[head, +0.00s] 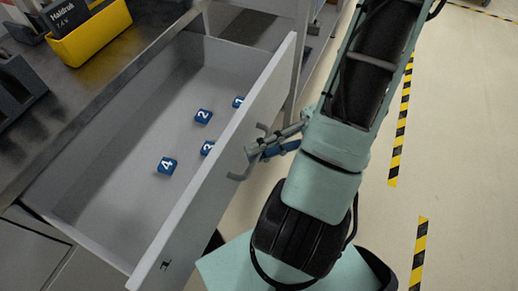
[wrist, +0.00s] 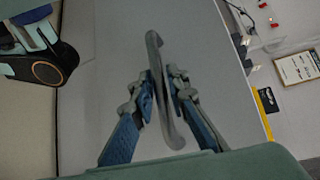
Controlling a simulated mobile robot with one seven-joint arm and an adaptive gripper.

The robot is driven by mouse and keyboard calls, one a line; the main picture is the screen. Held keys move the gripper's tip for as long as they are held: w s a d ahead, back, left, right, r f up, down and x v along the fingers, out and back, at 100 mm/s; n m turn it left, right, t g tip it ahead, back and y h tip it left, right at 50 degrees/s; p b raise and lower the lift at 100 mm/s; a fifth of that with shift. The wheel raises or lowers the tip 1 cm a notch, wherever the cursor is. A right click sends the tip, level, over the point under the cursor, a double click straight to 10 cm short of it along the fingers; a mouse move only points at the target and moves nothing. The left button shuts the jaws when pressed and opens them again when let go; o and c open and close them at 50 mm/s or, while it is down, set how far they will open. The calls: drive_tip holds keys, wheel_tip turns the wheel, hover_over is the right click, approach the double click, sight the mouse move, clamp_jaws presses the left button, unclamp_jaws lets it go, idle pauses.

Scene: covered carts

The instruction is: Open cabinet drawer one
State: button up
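The grey cabinet drawer (head: 205,190) is pulled far out in the head view, its inside showing. Its front carries a dark "1" label near the lower end. The curved grey drawer handle (head: 238,176) sits on the front's outer face; it also shows in the wrist view (wrist: 173,132). My gripper (head: 255,150) is at the handle, with one finger on each side of the bar. In the wrist view my gripper (wrist: 161,76) has its fingertips close together against the bar, shut on it.
Several blue numbered cubes, such as the "4" cube (head: 167,166) and the "2" cube (head: 203,117), lie in the drawer. A yellow bin (head: 90,35) stands on the dark worktop (head: 120,75). Clear floor with yellow-black tape (head: 401,130) lies to the right.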

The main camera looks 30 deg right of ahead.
drive_tip(key=shift+o, duration=1.1)
drive_tip(key=v, duration=1.2)
drive_tip(key=shift+d, duration=0.1)
